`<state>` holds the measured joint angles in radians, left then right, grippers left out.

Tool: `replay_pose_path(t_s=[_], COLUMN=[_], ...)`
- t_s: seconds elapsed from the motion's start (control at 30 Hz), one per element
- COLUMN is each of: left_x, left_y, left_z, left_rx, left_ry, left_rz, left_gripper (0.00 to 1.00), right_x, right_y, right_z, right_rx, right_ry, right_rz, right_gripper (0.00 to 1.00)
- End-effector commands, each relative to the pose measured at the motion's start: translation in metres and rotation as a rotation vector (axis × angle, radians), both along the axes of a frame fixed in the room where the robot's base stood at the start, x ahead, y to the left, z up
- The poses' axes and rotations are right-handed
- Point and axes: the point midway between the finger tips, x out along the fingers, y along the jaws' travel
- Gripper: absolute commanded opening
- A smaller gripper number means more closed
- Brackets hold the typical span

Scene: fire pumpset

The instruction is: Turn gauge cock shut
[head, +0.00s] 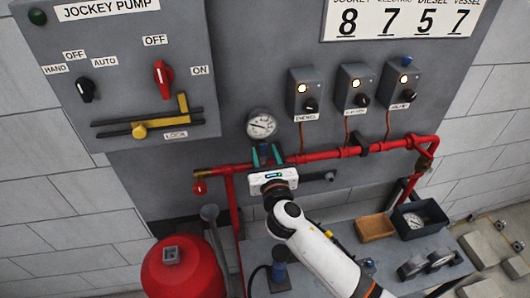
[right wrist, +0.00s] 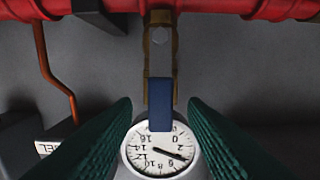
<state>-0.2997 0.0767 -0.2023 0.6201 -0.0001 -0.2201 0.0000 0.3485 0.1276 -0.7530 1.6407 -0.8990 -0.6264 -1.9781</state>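The gauge cock has a brass body (head: 265,143) that is mostly hidden by my gripper in the head view. In the right wrist view its blue lever (right wrist: 160,103) lies in line with the brass body, between the pipe and the gauge. The white round gauge (head: 262,124) shows upside down in the right wrist view (right wrist: 158,155). My right gripper (head: 266,155) is open, its green fingers (right wrist: 159,104) on either side of the lever with a gap on both sides. My left gripper is out of view.
Three switch boxes (head: 356,90) are at the right. A red tank (head: 183,268) stands lower left. A wooden block (head: 375,227) lies on the grey bench.

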Motion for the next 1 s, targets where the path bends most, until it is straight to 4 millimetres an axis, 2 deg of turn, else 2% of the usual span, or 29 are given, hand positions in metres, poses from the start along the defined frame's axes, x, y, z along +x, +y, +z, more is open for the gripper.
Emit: replay_pose_path(t_s=[0.3,0.53,0.57,1.0], left_x=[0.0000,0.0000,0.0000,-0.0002], left_y=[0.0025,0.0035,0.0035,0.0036], left_z=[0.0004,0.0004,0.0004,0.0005], left_rx=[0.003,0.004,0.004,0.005], left_ry=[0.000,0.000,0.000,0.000], left_rz=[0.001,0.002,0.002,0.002], left_gripper=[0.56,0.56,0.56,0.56], right_x=[0.0026,0.0025,0.0024,0.0018], right_y=[0.0006,0.0005,0.0005,0.0032], right_z=[-0.0002,-0.0003,-0.0003,-0.0005], right_rx=[0.000,0.000,0.000,-0.051], right_ry=[0.000,0.000,0.000,-0.009], right_rz=[0.000,0.000,0.000,0.000], right_gripper=[0.39,0.01,0.00,0.00])
